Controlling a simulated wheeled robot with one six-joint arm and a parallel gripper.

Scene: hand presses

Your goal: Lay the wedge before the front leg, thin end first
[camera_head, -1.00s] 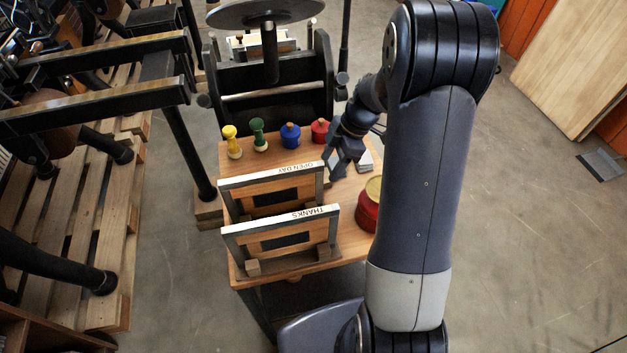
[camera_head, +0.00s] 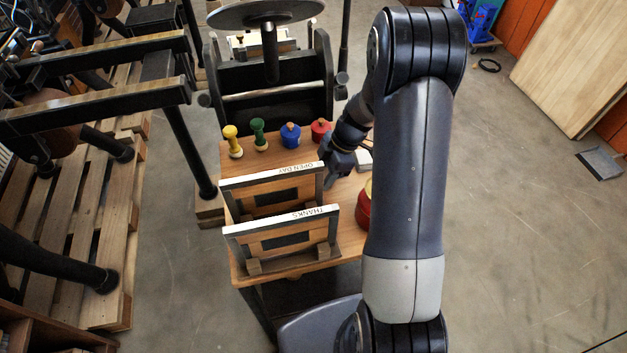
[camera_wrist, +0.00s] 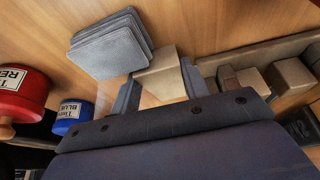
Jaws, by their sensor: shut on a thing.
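The wedge (camera_wrist: 165,76) is a pale wooden piece between the fingers of my gripper (camera_wrist: 160,92) in the wrist view. My gripper is shut on it, over the wooden table top. Which end of the wedge is thin I cannot tell. In the head view my gripper (camera_head: 335,178) is beside the right end of the OPEN DAY frame, and the wedge is hidden there. A black slanted leg (camera_head: 190,150) comes down left of the table to a wooden block (camera_head: 209,211). I cannot tell whether it is the front leg.
A stack of grey cards (camera_wrist: 112,45) lies beside the wedge. The OPEN DAY frame (camera_head: 270,176) and THANKS frame (camera_head: 280,219) stand on the table. Red (camera_head: 321,130) and blue (camera_head: 290,136) pots and yellow (camera_head: 232,141) and green (camera_head: 258,134) handles stand behind. A red tin (camera_head: 363,212) is close right.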

